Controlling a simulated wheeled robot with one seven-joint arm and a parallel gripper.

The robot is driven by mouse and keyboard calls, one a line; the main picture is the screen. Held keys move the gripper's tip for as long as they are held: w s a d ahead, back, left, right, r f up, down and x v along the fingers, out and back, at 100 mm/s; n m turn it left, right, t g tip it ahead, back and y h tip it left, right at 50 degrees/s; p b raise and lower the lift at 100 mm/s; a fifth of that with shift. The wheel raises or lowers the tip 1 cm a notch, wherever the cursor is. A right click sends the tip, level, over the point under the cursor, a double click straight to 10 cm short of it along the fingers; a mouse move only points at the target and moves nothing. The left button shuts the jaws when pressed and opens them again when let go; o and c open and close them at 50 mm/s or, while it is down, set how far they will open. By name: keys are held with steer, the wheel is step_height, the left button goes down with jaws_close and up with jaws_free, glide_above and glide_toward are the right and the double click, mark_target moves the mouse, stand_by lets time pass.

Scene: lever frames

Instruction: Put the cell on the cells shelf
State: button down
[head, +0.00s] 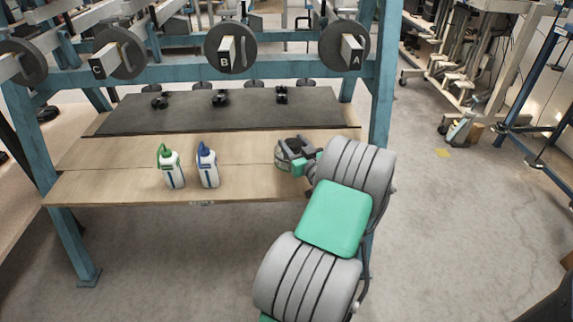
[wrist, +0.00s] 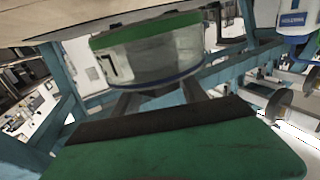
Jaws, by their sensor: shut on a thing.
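My gripper (wrist: 160,95) is shut on a squat, round, grey-white thing with a green band and a dark mark, which I take for the cell (wrist: 150,55). It fills the upper middle of the wrist view, between the two dark fingers. In the head view my gripper (head: 290,153) is at the right part of the wooden bench, right of two bottles. My arm partly covers it, and I cannot make out the cell there. I see no shelf marked for cells.
A green-capped bottle (head: 171,167) and a blue-capped bottle (head: 208,166) stand on the wooden bench (head: 110,185). A dark mat (head: 245,115) behind carries three small black fixtures. Lettered discs hang on the blue frame (head: 180,72), whose right post is near my arm.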

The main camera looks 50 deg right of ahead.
steer(key=shift+w+a+f, duration=0.1)
steer(key=shift+a+f, duration=0.25)
steer(key=shift+a, duration=0.15)
steer(key=f+b, duration=0.1)
steer(key=f, duration=0.1)
steer(key=a+f+b, duration=0.1)
steer(key=f, duration=0.1)
steer(key=shift+w+a+f, duration=0.1)
steer(key=shift+a+f, duration=0.05)
steer(key=shift+a, duration=0.05)
steer(key=shift+f, duration=0.15)
steer(key=shift+f+b, duration=0.15)
steer(key=shift+b, duration=0.25)
steer(key=c, duration=0.6)
jaws_free()
